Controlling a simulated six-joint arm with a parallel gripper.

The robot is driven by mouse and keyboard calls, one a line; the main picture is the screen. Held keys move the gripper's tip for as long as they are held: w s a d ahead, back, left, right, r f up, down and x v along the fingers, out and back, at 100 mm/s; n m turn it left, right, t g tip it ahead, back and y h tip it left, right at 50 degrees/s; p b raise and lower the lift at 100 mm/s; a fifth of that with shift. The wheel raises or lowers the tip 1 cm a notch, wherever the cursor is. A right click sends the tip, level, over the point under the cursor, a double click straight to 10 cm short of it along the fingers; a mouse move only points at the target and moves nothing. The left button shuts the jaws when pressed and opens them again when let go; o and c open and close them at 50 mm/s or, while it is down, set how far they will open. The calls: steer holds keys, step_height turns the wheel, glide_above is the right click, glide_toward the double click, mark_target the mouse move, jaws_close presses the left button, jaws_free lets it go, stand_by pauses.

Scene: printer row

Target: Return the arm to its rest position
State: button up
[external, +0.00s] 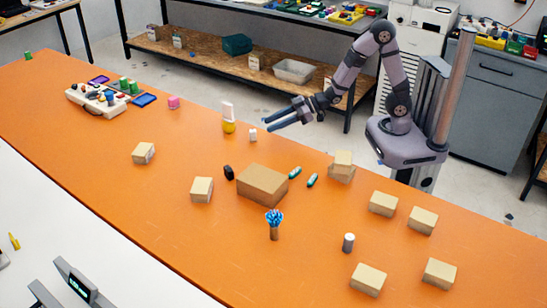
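My arm rises from its base at the far right edge of the orange table (120,200). It bends at a high elbow and reaches down to the left. My gripper (265,126) is above the table's far edge. The gripper is apart from the objects on the table.
A larger cardboard box (262,184) sits mid-table, with a blue-topped holder (274,225) in front. Several small boxes (383,204) stand right. A loaded tray (98,100) is left.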

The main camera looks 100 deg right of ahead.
steer(key=shift+s+d+g+p, duration=0.2)
steer(key=shift+s+g+p, duration=0.1)
steer(key=shift+s+p, duration=0.1)
steer(key=s+a+f+g, duration=0.3)
steer(key=s+g, duration=0.1)
steer(key=s, duration=0.4)
steer(key=s+a+f+g+b, duration=0.15)
steer(key=s+g, duration=0.25)
steer(key=s, duration=0.4)
steer(key=s+a+f+g, duration=0.4)
steer(key=s+g, duration=0.1)
steer(key=s, duration=0.3)
step_height(320, 180, up, 15)
steer(key=p, duration=1.4)
steer(key=shift+s+d+f, duration=0.15)
steer(key=shift+s+f, duration=0.05)
steer(key=shift+s, duration=0.1)
